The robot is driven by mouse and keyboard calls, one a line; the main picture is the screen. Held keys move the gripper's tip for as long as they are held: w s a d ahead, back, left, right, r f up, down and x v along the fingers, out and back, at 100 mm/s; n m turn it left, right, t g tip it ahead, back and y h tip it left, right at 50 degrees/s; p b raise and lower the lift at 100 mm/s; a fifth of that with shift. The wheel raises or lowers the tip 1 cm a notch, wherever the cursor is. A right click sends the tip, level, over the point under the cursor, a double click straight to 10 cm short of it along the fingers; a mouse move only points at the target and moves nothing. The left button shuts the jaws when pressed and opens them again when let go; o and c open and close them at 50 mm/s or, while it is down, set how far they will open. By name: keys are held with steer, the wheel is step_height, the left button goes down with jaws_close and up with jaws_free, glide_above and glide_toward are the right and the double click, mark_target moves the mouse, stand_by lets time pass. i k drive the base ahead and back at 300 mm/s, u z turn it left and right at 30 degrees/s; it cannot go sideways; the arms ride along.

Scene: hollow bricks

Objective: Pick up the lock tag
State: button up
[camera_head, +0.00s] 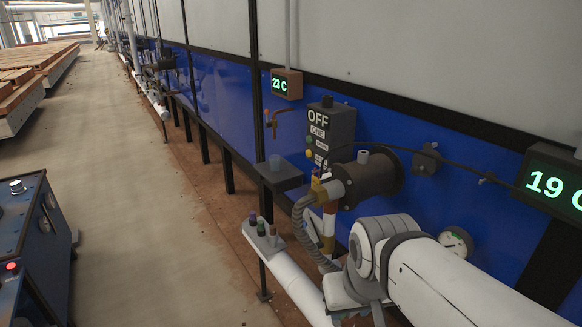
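I cannot make out a lock tag for certain. A small red and yellow piece (319,188) sits beside the dark round motor-like housing (368,178) on the blue wall; it is too small to identify. Below it is an upright white and red part with yellowish bands (328,226), next to a grey ribbed hose. My white arm (440,272) comes in from the lower right and bends down at a rounded joint in front of the wall. I see no gripper fingers.
A white pipe (290,283) bears a plate with coloured knobs (263,238). A blue cabinet (35,250) stands left; the floor between is clear.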

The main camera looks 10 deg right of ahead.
mark_target(315, 181)
steer(key=u, duration=0.35)
steer(key=i, duration=1.55)
steer(key=u, duration=0.35)
